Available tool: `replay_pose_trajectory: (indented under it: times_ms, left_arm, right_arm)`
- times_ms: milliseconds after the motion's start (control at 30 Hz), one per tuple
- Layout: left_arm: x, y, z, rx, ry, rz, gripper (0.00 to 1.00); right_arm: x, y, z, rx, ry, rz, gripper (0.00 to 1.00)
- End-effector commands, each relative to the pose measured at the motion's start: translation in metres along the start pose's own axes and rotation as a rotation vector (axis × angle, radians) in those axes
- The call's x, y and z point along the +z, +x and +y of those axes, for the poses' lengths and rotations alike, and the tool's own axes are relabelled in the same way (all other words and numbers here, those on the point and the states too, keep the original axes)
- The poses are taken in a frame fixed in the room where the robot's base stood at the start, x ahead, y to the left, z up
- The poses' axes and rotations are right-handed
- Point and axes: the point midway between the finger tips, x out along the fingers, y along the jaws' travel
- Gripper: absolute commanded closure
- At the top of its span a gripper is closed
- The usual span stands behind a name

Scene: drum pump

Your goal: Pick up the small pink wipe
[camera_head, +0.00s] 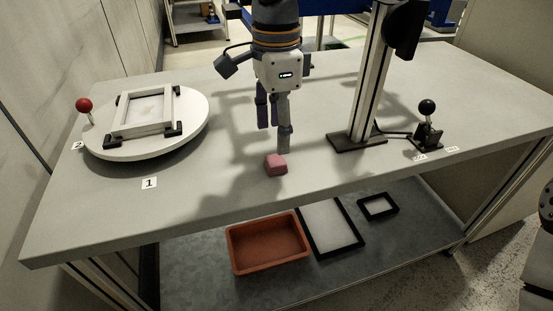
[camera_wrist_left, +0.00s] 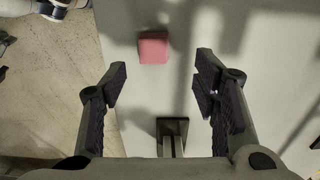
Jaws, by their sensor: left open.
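The small pink wipe (camera_head: 276,165) lies on the grey table top near its front edge. It shows as a pink block in the left wrist view (camera_wrist_left: 153,47), beyond my fingertips. My left gripper (camera_head: 275,138) points down above the table, just behind the wipe in the head view, with its fingers apart. In the left wrist view the left gripper (camera_wrist_left: 160,78) has nothing between its fingers, and the wipe is apart from them. My right gripper does not show.
A round white turntable (camera_head: 192,134) carrying a frame (camera_head: 145,127) stands at the left. A metal post (camera_head: 367,90) and a black-knobbed lever (camera_head: 427,120) stand at the right. An orange-brown tray (camera_head: 240,263) and two black-edged frames lie on the lower shelf. The table around the wipe is clear.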

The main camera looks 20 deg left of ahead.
Motion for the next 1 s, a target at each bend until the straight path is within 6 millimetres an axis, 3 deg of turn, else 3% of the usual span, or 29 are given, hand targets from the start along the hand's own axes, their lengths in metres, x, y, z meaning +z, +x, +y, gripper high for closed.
replay_pose_trajectory:
  times_ms: [300,533,700,1000]
  left_arm:
    - [-0.001,0.052,0.008,0.002,0.000,0.001,0.45]
    - [-0.001,0.054,0.008,-0.001,0.000,0.002,0.45]
    - [-0.001,0.054,0.008,-0.001,0.000,0.001,0.79]
    - [-0.001,0.054,0.008,-0.001,0.000,0.001,0.80]
  right_arm:
    - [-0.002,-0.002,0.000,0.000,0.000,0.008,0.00]
    - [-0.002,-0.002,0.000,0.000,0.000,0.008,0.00]
    - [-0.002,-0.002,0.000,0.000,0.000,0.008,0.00]
    - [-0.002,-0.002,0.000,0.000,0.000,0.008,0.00]
